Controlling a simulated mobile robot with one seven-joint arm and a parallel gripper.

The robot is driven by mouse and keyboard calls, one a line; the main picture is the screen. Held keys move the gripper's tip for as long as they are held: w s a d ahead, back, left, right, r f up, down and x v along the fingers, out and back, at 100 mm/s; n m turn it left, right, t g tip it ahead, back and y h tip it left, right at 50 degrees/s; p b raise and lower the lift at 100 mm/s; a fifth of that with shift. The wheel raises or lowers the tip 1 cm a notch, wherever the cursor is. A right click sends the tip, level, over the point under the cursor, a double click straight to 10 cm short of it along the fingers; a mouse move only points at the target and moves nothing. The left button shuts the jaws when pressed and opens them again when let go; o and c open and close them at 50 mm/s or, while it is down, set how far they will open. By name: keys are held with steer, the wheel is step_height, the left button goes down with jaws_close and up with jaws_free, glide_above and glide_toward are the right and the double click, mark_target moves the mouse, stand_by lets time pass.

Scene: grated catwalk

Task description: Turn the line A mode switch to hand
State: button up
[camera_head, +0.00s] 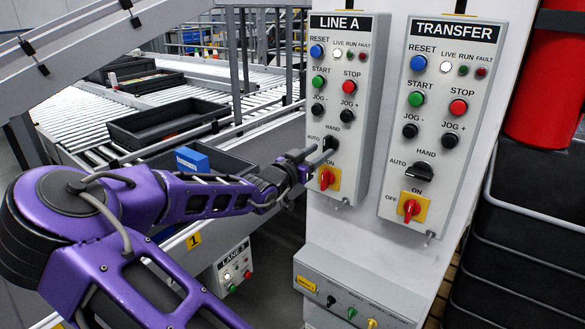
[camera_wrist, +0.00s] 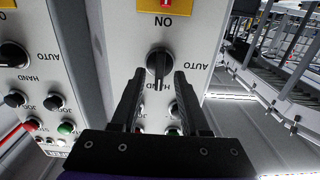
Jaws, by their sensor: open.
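The LINE A panel (camera_head: 346,90) carries a black mode switch (camera_head: 330,143), labelled HAND above and AUTO to its left. In the wrist view, which is upside down, the same switch (camera_wrist: 158,63) shows beyond my fingertips, its bar lying roughly up-down and appearing to point to the HAND label. My gripper (camera_head: 318,156) is open in front of the switch. In the wrist view my gripper (camera_wrist: 159,76) has one finger on each side of the knob's lower end. I cannot tell whether either finger touches it.
A red ON/OFF switch (camera_head: 327,179) sits just below. START (camera_head: 319,82), STOP and JOG buttons are above. The TRANSFER panel (camera_head: 443,60) with its own mode switch (camera_head: 420,171) stands close on the right. A conveyor with black trays (camera_head: 165,125) is left behind my arm.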

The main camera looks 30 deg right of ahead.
steer(key=p+v, duration=0.3)
steer(key=v, duration=1.1)
steer(key=shift+s+a, duration=0.25)
steer(key=shift+a, duration=0.05)
